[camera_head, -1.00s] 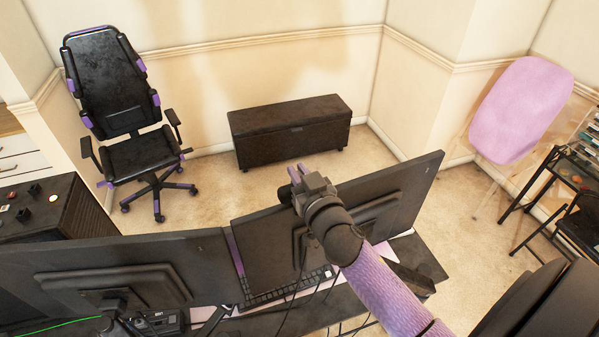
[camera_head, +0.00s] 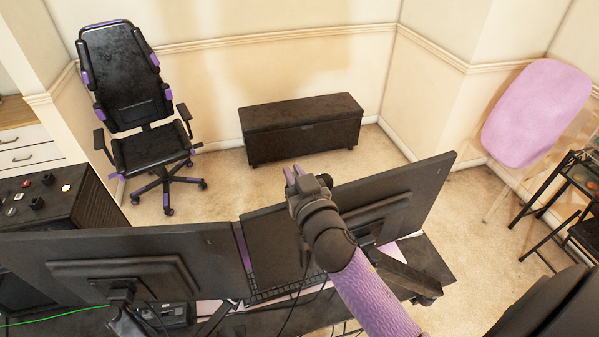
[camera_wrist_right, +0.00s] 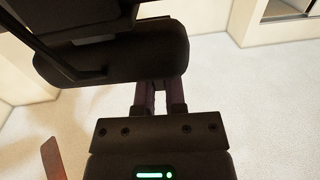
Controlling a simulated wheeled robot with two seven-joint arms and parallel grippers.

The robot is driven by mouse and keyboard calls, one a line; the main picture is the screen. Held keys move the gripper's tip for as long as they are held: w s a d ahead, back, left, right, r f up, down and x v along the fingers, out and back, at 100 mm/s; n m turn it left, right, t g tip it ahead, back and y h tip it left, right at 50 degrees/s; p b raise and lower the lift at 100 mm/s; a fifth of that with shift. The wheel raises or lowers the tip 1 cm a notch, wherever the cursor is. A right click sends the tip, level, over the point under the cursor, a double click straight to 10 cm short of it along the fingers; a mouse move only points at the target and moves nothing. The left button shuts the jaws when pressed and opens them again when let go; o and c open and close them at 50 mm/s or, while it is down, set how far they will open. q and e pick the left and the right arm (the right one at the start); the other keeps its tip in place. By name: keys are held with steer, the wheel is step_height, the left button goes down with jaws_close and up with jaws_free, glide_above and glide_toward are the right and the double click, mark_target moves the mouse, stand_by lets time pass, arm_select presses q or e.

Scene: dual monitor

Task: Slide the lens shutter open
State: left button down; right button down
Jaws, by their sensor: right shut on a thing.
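A dark rounded bar (camera_wrist_right: 115,62), which looks like a camera body, spans the upper part of the right wrist view. My right gripper (camera_wrist_right: 160,84) reaches up to its lower edge, with the fingers close together and a narrow gap between them. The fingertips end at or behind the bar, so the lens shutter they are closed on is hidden. In the head view my right gripper (camera_head: 293,174) is over the top edge of the right monitor (camera_head: 408,200), with its purple fingers pointing away. My left gripper is not in view.
The left monitor (camera_head: 35,258) stands beside the right one, both backs facing me. A keyboard (camera_head: 285,287) lies on the desk beyond them. A black chair (camera_head: 130,100) and a dark chest (camera_head: 300,128) stand farther back. Open floor lies between chest and desk.

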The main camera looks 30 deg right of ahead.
steer(key=c, duration=0.7)
jaws_free()
steer(key=shift+s, duration=0.1)
steer(key=s, duration=0.3)
steer(key=s+a+b, duration=0.1)
steer(key=s, duration=0.2)
steer(key=s+b, duration=0.1)
steer(key=s, duration=0.2)
steer(key=shift+s+a, duration=0.2)
steer(key=shift+s, duration=0.15)
steer(key=shift+f, duration=0.1)
